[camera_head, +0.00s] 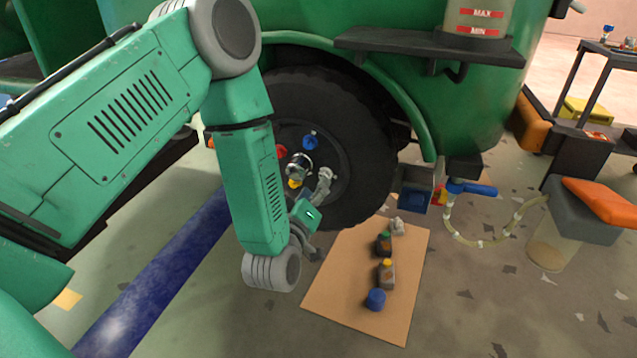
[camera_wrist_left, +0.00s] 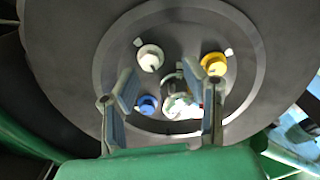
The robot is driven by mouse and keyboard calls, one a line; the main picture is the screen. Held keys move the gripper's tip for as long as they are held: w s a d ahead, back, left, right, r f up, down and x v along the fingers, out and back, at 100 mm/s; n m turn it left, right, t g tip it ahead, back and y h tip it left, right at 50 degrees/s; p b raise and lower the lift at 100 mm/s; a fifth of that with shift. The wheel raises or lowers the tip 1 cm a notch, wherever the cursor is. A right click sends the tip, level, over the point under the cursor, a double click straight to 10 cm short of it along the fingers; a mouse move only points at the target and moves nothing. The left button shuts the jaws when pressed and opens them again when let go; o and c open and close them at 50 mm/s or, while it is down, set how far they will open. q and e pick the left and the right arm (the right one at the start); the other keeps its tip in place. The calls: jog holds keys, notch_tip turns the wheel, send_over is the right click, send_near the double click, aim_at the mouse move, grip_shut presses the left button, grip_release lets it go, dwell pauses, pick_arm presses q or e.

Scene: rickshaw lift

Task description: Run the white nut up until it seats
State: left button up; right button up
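The white nut (camera_wrist_left: 150,57) is on the wheel's hub face, at the upper left in the left wrist view. In the head view I cannot make it out behind my gripper. A yellow nut (camera_wrist_left: 214,63), a blue nut (camera_wrist_left: 148,104) and a shiny centre hub (camera_wrist_left: 180,104) are around it. The head view also shows a red nut (camera_head: 282,151). My left gripper (camera_head: 325,177) is in front of the wheel (camera_head: 365,125). Its fingers (camera_wrist_left: 170,86) are apart in the wrist view, with no nut gripped. My right gripper is in neither view.
A cardboard mat (camera_head: 340,305) with small bottles and a blue cap (camera_head: 376,299) lies below the wheel. A black shelf (camera_head: 430,45) juts out at the upper right. A hose (camera_head: 480,241) runs to a container with an orange top (camera_head: 605,200).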

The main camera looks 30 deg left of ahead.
aim_at(330, 175)
pick_arm(q)
jog(key=w, duration=0.1)
jog(key=w+d, duration=0.1)
jog(key=w, duration=0.1)
jog(key=shift+w+d+r+b, duration=0.1)
jog(key=shift+d+r+b, duration=0.05)
jog(key=shift+r+b, duration=0.25)
jog(key=shift+w+a+f, duration=0.15)
jog(key=shift+a+f, duration=0.15)
jog(key=shift+a, duration=0.6)
jog(key=c, duration=0.6)
grip_shut()
jog(key=shift+d+f+m+p, duration=0.1)
jog(key=shift+d+m+p, duration=0.05)
jog(key=shift+m+p, duration=0.95)
jog(key=shift+d+r+m+p, duration=0.1)
jog(key=shift+d+m+p, duration=0.1)
jog(key=shift+m+p, duration=0.85)
jog(key=shift+d+f+m+p, duration=0.15)
jog(key=shift+m+p, duration=0.5)
jog(key=shift+m, duration=0.8)
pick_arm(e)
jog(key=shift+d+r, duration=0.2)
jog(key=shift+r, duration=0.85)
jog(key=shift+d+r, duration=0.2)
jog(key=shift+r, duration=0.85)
